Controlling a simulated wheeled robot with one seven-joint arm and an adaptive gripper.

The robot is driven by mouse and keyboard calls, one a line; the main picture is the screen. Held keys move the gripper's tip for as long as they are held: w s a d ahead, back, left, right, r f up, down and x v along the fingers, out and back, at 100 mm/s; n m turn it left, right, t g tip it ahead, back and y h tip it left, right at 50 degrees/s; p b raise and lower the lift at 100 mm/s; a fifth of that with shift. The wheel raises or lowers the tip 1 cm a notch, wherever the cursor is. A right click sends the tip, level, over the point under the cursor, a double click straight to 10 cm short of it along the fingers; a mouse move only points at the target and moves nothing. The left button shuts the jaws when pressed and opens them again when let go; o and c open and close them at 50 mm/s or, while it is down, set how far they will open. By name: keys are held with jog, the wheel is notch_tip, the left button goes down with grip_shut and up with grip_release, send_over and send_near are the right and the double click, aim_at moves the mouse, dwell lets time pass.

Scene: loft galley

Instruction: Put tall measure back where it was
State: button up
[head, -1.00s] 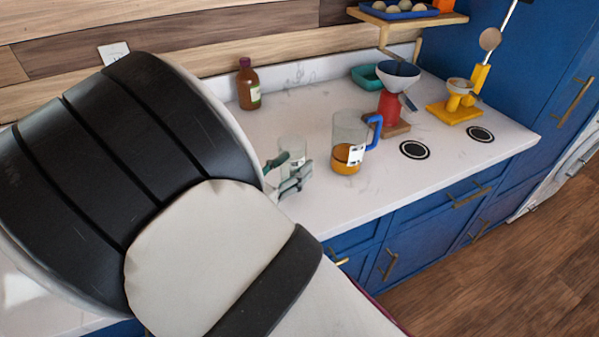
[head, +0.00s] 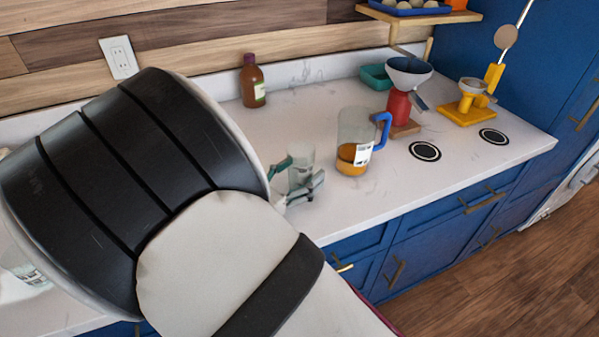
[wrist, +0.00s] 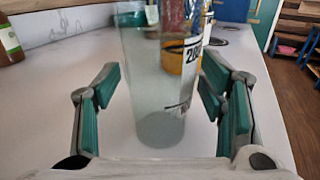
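The tall measure, a clear tall glass (head: 301,160), stands upright on the white counter, left of a jug. In the wrist view the clear glass (wrist: 158,100) rises between my two fingers, its base on the counter. My gripper (head: 291,180) is around the glass, one green-padded finger on each side. In the wrist view my gripper (wrist: 162,85) looks open, with narrow gaps between the pads and the glass; contact at the tips is hard to tell. My arm hides part of the counter.
A blue-handled jug with orange contents (head: 354,157) stands close right of the glass. A brown bottle (head: 252,82) is behind. A red stand with a funnel (head: 398,106), teal bowl (head: 374,77) and yellow device (head: 466,112) are farther right. The counter's front edge is near.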

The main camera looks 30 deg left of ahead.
jog(key=shift+r, duration=0.25)
jog(key=v, duration=1.2)
jog(key=shift+d, duration=0.1)
